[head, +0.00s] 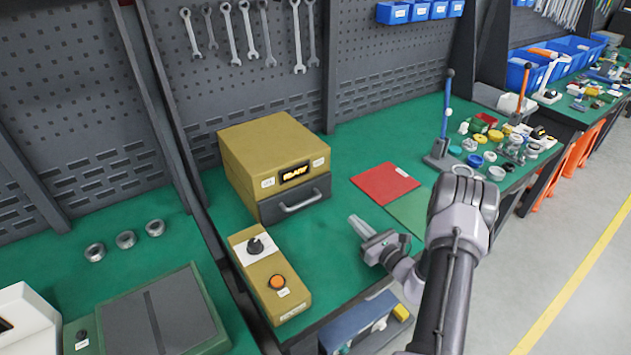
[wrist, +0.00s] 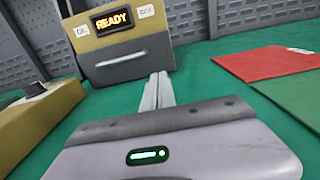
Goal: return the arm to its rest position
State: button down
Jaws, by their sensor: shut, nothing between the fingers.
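My gripper (head: 358,225) is shut and empty. In the head view it hangs over the green bench, in front of the tan test box and to the right of the control box. In the wrist view my gripper (wrist: 160,80) shows its two fingers pressed together, pointing toward the test box. My arm comes in from the lower right of the head view and is bent at the elbow.
The tan test box (head: 262,150) reads READY; its drawer looks shut. A control box (head: 268,275) with a knob and an orange button stands left of my gripper. A red mat (head: 385,184) and green mat (head: 412,212) lie right. Several metal rings (head: 126,240) lie left.

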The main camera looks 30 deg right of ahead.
jog(key=shift+w+a+r, duration=0.15)
jog(key=a+r+n+g+y, duration=0.45)
jog(key=a+r+n, duration=0.3)
jog(key=a, duration=0.35)
jog(key=a+r+n+g+y, duration=0.3)
jog(key=a+r+n+y, duration=0.3)
jog(key=a+r, duration=0.4)
jog(key=s+a+r+n+g+h, duration=0.25)
jog(key=s+a+n+g, duration=0.2)
jog(key=s+a, duration=0.35)
jog(key=s+a+r+n+g+h, duration=0.2)
jog(key=s+a+r+n+g, duration=0.15)
jog(key=s+a+n, duration=0.45)
jog(key=s+d+r+n+t+h, duration=0.2)
jog(key=s+d+n+t+h, duration=0.1)
jog(key=s, duration=0.6)
jog(key=d+n+h, duration=0.1)
jog(key=d+h, duration=0.1)
jog(key=shift+r+n+h, duration=0.3)
jog(key=shift+r, duration=0.1)
jog(key=shift+s, duration=0.15)
